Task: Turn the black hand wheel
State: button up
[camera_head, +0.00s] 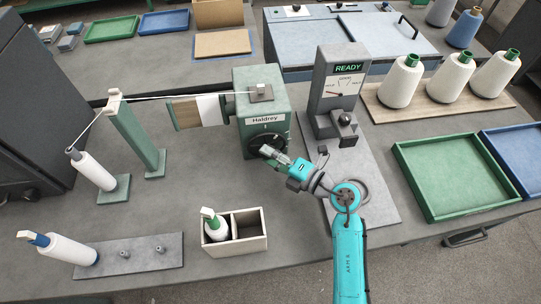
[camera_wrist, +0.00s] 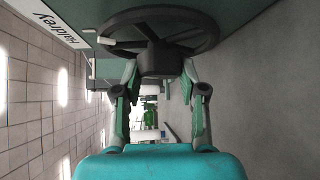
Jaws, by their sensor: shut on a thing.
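The black hand wheel (camera_head: 259,139) is on the front face of the green Haldrey machine (camera_head: 262,92). In the wrist view the wheel (camera_wrist: 160,62) is seen close up, with its spokes, dark hub and round rim, and a small pale knob at its left. My gripper (camera_head: 269,151) reaches the wheel from the lower right in the head view. In the wrist view my gripper (camera_wrist: 160,72) has one finger on each side of the hub and is shut on it. The arm and gripper hide part of the wheel in the head view.
A grey READY gauge stand (camera_head: 338,85) is just right of the machine. A white divided box (camera_head: 254,243) with a green-topped cone stands in front, left of my arm. A green tray (camera_head: 460,180) and several cones on a wooden board (camera_head: 385,113) are at the right.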

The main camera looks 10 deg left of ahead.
jog(key=shift+n+g+h, duration=0.4)
jog(key=shift+n+h, duration=1.2)
jog(key=shift+h, duration=0.4)
jog(key=o, duration=1.1)
jog(key=shift+o, duration=0.2)
jog(key=shift+r, duration=0.1)
jog(key=v, duration=1.2)
